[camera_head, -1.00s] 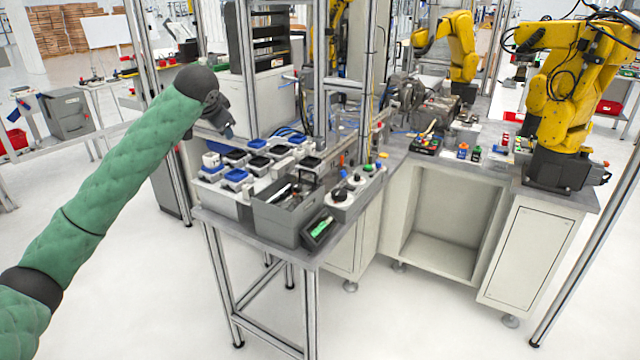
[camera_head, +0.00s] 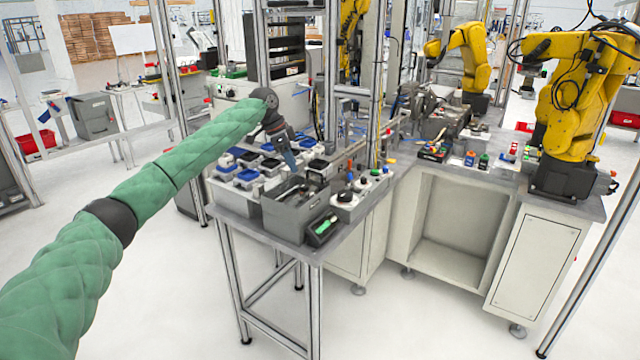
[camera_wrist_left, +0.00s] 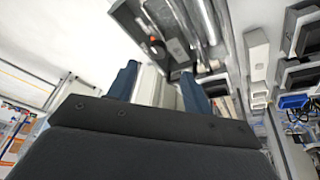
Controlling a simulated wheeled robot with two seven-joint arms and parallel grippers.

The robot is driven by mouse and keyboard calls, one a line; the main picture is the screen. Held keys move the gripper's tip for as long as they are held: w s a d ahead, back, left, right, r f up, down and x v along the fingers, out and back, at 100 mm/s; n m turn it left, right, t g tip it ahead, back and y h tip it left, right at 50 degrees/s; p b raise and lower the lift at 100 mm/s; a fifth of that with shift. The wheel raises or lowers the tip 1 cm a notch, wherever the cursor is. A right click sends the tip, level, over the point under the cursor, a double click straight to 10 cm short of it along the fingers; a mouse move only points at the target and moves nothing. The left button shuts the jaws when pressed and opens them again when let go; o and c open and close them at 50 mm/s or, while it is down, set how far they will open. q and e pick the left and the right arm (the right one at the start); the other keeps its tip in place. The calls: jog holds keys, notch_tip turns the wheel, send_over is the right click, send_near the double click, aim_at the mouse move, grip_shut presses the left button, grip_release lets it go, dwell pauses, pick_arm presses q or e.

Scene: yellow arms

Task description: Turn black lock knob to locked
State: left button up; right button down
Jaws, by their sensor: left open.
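A grey control box (camera_head: 349,212) stands at the table's front right corner and carries a black knob (camera_head: 345,197). A second dark knob (camera_head: 362,182) sits behind it, next to small coloured buttons. The knobs' markings are too small to read. My left gripper (camera_head: 290,158) hangs above the parts on the table, to the left of the control box and apart from it. In the left wrist view its two blue fingers (camera_wrist_left: 158,88) are spread with nothing held. I cannot make out the knob in that view. My right gripper is in no view.
A grey bin (camera_head: 283,222) with loose parts stands left of the control box. A small device with a green screen (camera_head: 322,230) lies in front. Blue and black parts in trays (camera_head: 240,174) fill the table's left. A metal post (camera_head: 331,90) rises behind.

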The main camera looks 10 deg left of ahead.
aim_at(304, 185)
pick_arm(q)
jog(key=d+f, duration=0.1)
jog(key=f, duration=0.1)
jog(key=d+f+m+p, duration=0.1)
jog(key=f, duration=0.1)
jog(key=d+f+m+p, duration=0.1)
jog(key=f, duration=0.2)
jog(key=shift+w+f, duration=0.1)
jog(key=shift+w, duration=0.15)
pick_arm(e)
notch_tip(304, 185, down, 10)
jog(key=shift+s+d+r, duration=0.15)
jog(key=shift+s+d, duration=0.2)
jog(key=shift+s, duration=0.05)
pick_arm(q)
jog(key=c, duration=1)
jog(key=shift+o, duration=0.2)
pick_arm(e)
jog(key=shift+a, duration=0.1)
pick_arm(q)
jog(key=shift+p, duration=0.3)
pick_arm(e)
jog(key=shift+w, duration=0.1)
